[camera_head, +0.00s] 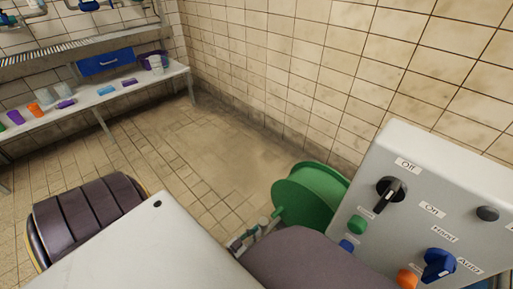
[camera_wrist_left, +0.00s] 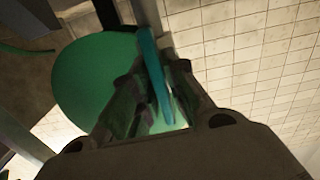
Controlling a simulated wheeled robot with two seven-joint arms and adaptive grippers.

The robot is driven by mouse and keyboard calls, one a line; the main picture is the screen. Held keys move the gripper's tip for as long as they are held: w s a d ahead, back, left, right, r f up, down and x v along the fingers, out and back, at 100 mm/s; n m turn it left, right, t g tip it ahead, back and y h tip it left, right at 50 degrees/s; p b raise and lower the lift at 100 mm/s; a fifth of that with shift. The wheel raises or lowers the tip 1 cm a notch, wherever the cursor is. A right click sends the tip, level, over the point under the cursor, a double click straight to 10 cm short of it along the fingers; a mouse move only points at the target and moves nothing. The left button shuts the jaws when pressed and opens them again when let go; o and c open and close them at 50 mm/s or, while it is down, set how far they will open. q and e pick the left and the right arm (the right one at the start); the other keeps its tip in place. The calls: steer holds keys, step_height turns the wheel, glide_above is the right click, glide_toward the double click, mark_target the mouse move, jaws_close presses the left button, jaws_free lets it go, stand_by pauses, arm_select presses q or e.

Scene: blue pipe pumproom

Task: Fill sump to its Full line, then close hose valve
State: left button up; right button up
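A green hose reel (camera_head: 308,194) stands on the floor by the wall in the head view. In the left wrist view the large green disc (camera_wrist_left: 95,75) fills the area beyond my fingers. My left gripper (camera_head: 258,230) shows small and partly hidden beside the reel. In the wrist view its two fingers (camera_wrist_left: 155,85) lie either side of a teal bar (camera_wrist_left: 155,65); I cannot tell whether they press on it. I cannot make out the sump or its Full line. My right gripper is not in view.
A pale control box (camera_head: 455,165) stands close at the right, with a black knob (camera_head: 391,193), a blue knob (camera_head: 438,265) and several buttons. The tiled floor between is clear.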

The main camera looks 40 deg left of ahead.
arm_select(q)
steer(key=s+a, duration=0.1)
steer(key=s, duration=1.1)
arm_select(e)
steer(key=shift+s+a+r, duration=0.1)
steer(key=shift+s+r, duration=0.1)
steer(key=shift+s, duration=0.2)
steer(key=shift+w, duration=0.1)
arm_select(q)
steer(key=shift+s+f, duration=0.1)
